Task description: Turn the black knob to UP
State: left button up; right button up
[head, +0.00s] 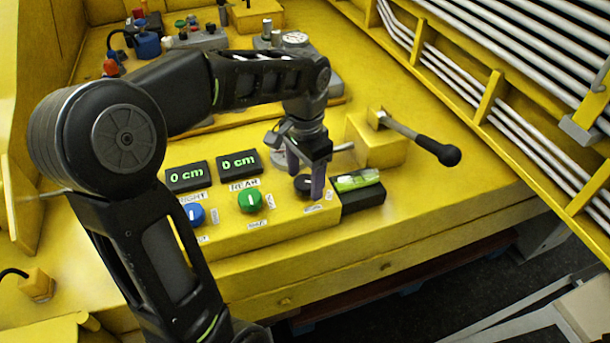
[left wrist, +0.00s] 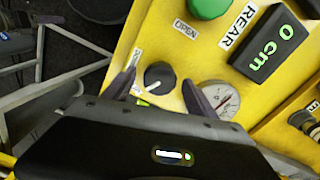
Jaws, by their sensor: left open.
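The black knob (head: 303,187) sits at the right end of the yellow control panel (head: 272,226). It also shows in the left wrist view (left wrist: 159,75), with a light pointer mark on its face. Small white labels lie beside it, too small to read. My left gripper (head: 305,178) points down over the knob. In the left wrist view my left gripper (left wrist: 159,88) is open, with one finger on either side of the knob. I cannot tell whether the fingers touch it. My right gripper is not in view.
A green knob (head: 250,200) and a blue knob (head: 194,213) stand to the left, below two displays reading 0 cm (head: 238,165). A black-handled lever (head: 420,140) and a black block with a green vial (head: 358,190) are close on the right. A gauge (left wrist: 220,99) is near one finger.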

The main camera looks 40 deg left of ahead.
aim_at(305, 181)
pick_arm(q)
notch_tip(305, 181, up, 8)
jog(key=shift+f, duration=0.1)
dwell(0.4)
dwell(0.4)
